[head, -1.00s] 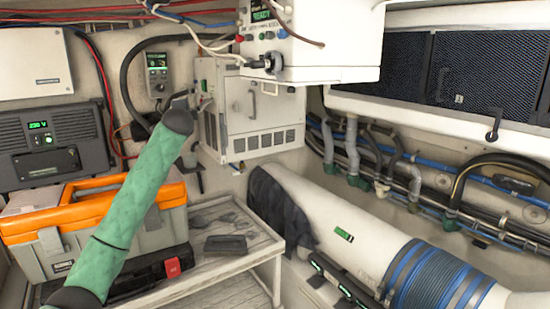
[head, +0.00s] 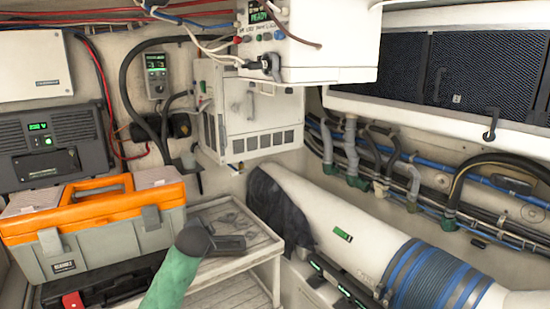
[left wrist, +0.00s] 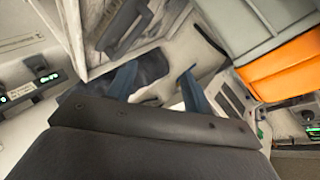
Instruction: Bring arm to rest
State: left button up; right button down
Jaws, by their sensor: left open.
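My left arm, in a green sleeve with a dark joint, rises from the bottom of the head view in front of the bench. Its gripper is hidden in that view. In the left wrist view my left gripper (left wrist: 157,82) shows two blue-grey fingers spread apart, with nothing seen between them. My right arm and gripper are not in view.
A grey toolbox with an orange lid (head: 92,205) sits left of my arm. A slatted bench (head: 235,263) holds a small black item (head: 229,243). A white cabinet (head: 262,125), an overhead white unit (head: 325,55) and a wide white duct (head: 330,225) stand around it.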

pick_arm(q)
jog(key=s+d+f+n+g+h, duration=0.1)
jog(key=s+f+n+g, duration=0.1)
jog(key=s+f, duration=0.95)
jog(key=s+d+f+n+g, duration=0.1)
jog(key=s+f+n+g, duration=0.2)
jog(key=s+f, duration=0.85)
jog(key=s+f+n+g, duration=0.1)
jog(key=s+n+g, duration=0.3)
jog(key=s, duration=2.6)
jog(key=s+d+f+b+x, duration=0.1)
jog(key=s+x, duration=0.1)
jog(key=x, duration=1.1)
jog(key=s+f+b+x, duration=0.1)
jog(key=s+x, duration=0.2)
jog(key=x, duration=0.9)
jog(key=s+f, duration=0.4)
jog(key=f, duration=0.9)
jog(key=s+f+g+b, duration=0.1)
jog(key=s+f, duration=0.3)
jog(key=f, duration=0.9)
jog(key=shift+s+d+g+h, duration=0.15)
jog(key=shift+d+g+h, duration=0.15)
jog(key=shift+d, duration=0.05)
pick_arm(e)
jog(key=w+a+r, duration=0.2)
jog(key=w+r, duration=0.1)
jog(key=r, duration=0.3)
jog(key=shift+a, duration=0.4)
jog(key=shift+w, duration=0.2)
